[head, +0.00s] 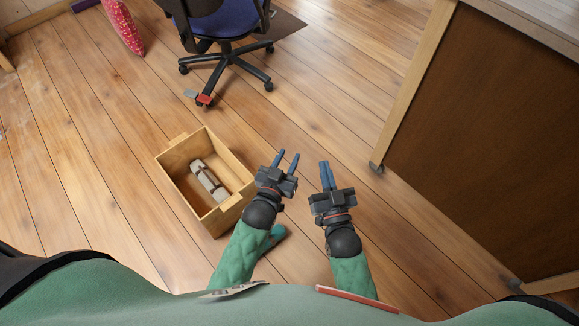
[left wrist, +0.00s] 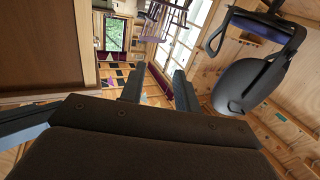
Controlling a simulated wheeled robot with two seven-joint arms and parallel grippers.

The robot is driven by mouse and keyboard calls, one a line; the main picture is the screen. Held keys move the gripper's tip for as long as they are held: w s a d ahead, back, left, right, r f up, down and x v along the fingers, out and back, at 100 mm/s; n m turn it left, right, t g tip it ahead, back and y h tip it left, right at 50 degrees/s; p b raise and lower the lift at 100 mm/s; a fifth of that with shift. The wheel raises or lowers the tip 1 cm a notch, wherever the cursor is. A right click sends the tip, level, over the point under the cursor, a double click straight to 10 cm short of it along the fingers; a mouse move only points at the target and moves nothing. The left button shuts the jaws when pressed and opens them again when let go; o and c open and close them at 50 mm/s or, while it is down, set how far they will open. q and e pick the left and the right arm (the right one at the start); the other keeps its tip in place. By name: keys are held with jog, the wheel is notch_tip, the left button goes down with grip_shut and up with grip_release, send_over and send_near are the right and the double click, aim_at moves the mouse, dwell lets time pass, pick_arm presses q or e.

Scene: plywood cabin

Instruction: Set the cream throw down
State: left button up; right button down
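The cream throw (head: 208,181), rolled up with darker bands around it, lies inside an open wooden box (head: 238,201) on the floor. No gripper touches it. My left gripper (head: 288,154) is just right of the box, with its fingers apart and nothing between them. The left wrist view shows the same open, empty fingers (left wrist: 157,85). My right gripper (head: 325,164) is further right, over bare floor. Its fingers are together and no object shows in them.
An office chair (head: 226,55) with a blue seat stands beyond the box. Small red and grey items (head: 204,100) lie by its base. A pink patterned cushion (head: 123,27) is at the upper left. A large brown-panelled desk (head: 480,140) fills the right side. Floor between is clear.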

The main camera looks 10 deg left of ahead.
pick_arm(q)
jog(key=s+d+r+t+h, duration=0.1)
jog(key=s+r+t, duration=0.1)
jog(key=s+r, duration=0.3)
jog(key=shift+s+d+r+n, duration=0.15)
jog(key=shift+s+r+n, duration=0.2)
jog(key=shift+s, duration=0.25)
jog(key=shift+r, duration=0.1)
pick_arm(e)
jog(key=shift+s+r, duration=0.1)
jog(key=shift+r, duration=0.05)
